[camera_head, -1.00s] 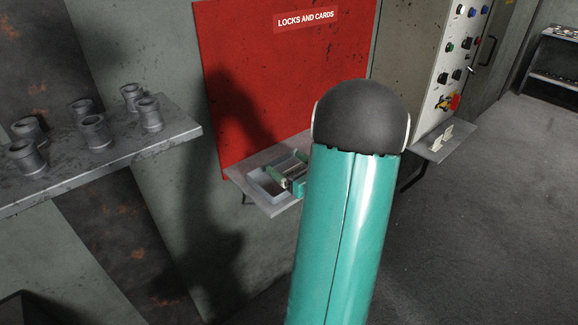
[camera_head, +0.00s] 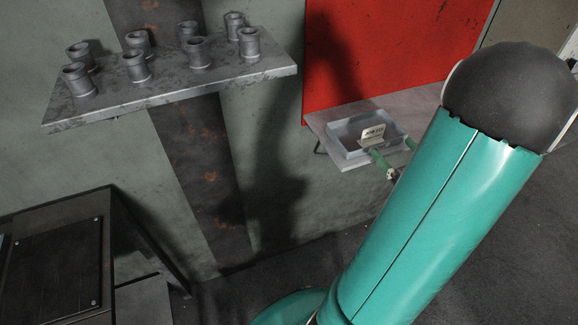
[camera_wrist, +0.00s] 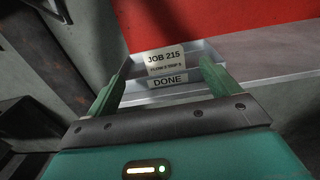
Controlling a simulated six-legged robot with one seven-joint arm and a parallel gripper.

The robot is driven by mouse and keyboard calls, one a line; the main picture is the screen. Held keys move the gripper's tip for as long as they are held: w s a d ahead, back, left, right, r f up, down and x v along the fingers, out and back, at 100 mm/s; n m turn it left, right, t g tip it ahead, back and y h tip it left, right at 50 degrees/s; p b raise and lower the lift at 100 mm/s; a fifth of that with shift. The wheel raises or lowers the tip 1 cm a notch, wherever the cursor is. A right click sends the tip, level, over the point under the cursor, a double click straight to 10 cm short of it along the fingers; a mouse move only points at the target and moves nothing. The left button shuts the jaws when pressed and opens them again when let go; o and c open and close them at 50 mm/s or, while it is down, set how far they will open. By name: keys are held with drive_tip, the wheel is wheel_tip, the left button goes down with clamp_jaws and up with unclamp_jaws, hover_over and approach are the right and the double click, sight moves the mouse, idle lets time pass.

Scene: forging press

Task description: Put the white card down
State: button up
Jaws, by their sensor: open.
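The white card (camera_head: 374,132), printed "JOB 215", stands tilted in a shallow grey tray (camera_head: 343,152) on a wall shelf. In the wrist view the card (camera_wrist: 164,60) is upright behind the tray's front wall, which has a "DONE" label (camera_wrist: 168,81). My gripper (camera_head: 394,151) is at the tray's near right side. In the wrist view its green fingers (camera_wrist: 162,72) are spread wide, with the card seen in the gap beyond them. Nothing is held between them. The card's lower edge is partly hidden by the tray wall.
The small shelf (camera_head: 316,122) is fixed below a red wall panel (camera_head: 400,50). A metal shelf (camera_head: 170,95) with several grey cylindrical parts juts out at the upper left. A dark bench (camera_head: 60,260) stands at the lower left. Open floor lies at the right.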

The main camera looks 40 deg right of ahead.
drive_tip(key=w+a+r+n+g+y, duration=0.25)
drive_tip(key=w+a+n+y, duration=0.55)
drive_tip(key=a, duration=0.4)
drive_tip(key=w+a+r+n+g+y, duration=0.1)
drive_tip(key=a+n+g+y, duration=0.45)
drive_tip(key=a+n, duration=0.8)
drive_tip(key=s+a+r+n+g+h, duration=0.2)
drive_tip(key=a+n+h, duration=0.3)
drive_tip(key=n, duration=0.3)
drive_tip(key=s+a+r+n+g+h, duration=0.2)
drive_tip(key=s+a+r+n+h, duration=0.1)
drive_tip(key=a+n, duration=0.5)
drive_tip(key=shift+r+n+h, duration=0.45)
drive_tip(key=shift+r+h, duration=0.4)
drive_tip(key=shift+s, duration=0.1)
